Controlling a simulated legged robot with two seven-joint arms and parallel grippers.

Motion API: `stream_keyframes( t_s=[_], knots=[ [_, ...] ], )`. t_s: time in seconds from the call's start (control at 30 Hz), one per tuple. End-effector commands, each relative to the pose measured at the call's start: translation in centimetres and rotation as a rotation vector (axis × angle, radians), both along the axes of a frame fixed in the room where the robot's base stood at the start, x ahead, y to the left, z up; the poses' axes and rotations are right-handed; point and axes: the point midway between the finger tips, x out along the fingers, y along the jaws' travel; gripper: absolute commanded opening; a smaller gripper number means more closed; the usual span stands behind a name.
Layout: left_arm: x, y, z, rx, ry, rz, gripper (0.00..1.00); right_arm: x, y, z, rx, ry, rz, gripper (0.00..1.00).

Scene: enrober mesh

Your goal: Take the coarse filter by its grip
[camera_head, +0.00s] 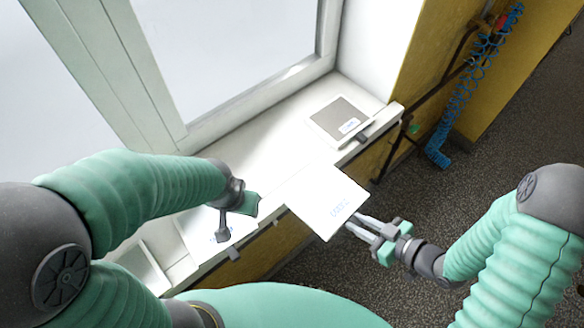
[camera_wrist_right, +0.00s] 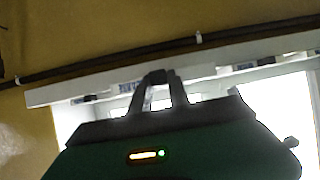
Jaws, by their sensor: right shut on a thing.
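A white square filter panel (camera_head: 322,200) with a small blue label is held in front of the sill by my right gripper (camera_head: 354,226). The gripper's fingers close at the panel's lower right edge and hide its grip. The fingers (camera_wrist_right: 160,84) also show close together in the wrist view. A grey-mesh filter in a white frame (camera_head: 338,112) lies on the sill, with a dark grip at its front edge. Another pale panel (camera_head: 212,226) lies under my left gripper (camera_head: 238,208), whose jaws are unclear. The labels are too small to read, so I cannot tell which filter is coarse.
The white sill (camera_head: 258,143) runs below a window (camera_head: 235,45). One more pale panel (camera_head: 135,272) lies at its left end, partly behind my arm. A dark pipe and a coiled blue hose (camera_head: 462,100) are at the right. The speckled floor (camera_head: 500,130) there is clear.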

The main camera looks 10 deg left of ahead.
Motion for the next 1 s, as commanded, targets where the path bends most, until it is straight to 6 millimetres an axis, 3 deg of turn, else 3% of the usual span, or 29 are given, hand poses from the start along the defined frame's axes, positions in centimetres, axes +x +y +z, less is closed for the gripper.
stream_keyframes(
  t_s=[1.0],
  knots=[
    [0.0, 0.0, 1.5, 0.000, 0.000, 0.000, 0.43, -3.8, -5.9, 0.2, 0.001, 0.001, -0.001, 0.00]
  ],
)
